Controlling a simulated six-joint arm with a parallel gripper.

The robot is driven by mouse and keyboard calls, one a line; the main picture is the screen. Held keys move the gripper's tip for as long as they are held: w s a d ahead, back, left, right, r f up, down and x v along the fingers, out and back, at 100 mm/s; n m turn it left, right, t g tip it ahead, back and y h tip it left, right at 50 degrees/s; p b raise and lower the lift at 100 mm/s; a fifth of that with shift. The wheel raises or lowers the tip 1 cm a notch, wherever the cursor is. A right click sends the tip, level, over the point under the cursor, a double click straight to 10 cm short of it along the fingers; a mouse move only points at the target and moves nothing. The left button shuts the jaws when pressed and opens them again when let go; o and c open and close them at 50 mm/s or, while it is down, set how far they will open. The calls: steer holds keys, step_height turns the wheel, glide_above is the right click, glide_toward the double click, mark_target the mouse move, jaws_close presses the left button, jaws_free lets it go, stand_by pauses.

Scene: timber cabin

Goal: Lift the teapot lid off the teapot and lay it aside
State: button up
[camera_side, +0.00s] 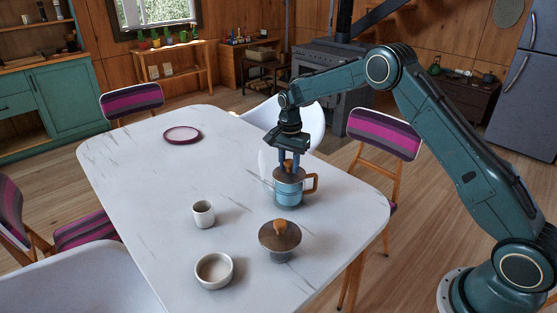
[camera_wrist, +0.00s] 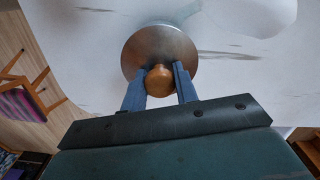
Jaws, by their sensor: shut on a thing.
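The teapot (camera_side: 289,197) is a small light-blue pot with a wooden handle on its right, standing upright on the white table. The teapot lid (camera_side: 283,174) is a round, brownish metallic disc with a wooden knob. It is over the pot's mouth in the side view; I cannot tell whether it touches the rim. My gripper (camera_side: 289,161) points straight down above the pot, shut on the lid's knob. In the wrist view the knob (camera_wrist: 159,81) sits between my two fingertips (camera_wrist: 161,79), and the lid's disc (camera_wrist: 160,45) hides what is beneath.
A white cup (camera_side: 203,214) and a pale bowl (camera_side: 214,271) are to the left. A purple-rimmed plate (camera_side: 182,135) lies farther back. The table's (camera_side: 150,185) left-middle is clear.

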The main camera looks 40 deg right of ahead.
mark_target(289, 161)
step_height(289, 161, up, 20)
steer(key=shift+f, duration=0.25)
stand_by(0.3)
stand_by(0.5)
steer(key=s+d+f+m, duration=0.1)
steer(key=s+d+f, duration=0.3)
steer(key=s+d, duration=0.3)
steer(key=s+d+f+m, duration=0.2)
steer(key=s+d+f, duration=0.3)
steer(key=s+d, duration=0.3)
steer(key=shift+f+m, duration=0.2)
steer(key=shift+m, duration=0.1)
step_height(289, 161, down, 16)
steer(key=shift+r, duration=0.15)
steer(key=shift+f, duration=2.15)
steer(key=shift+f, duration=0.1)
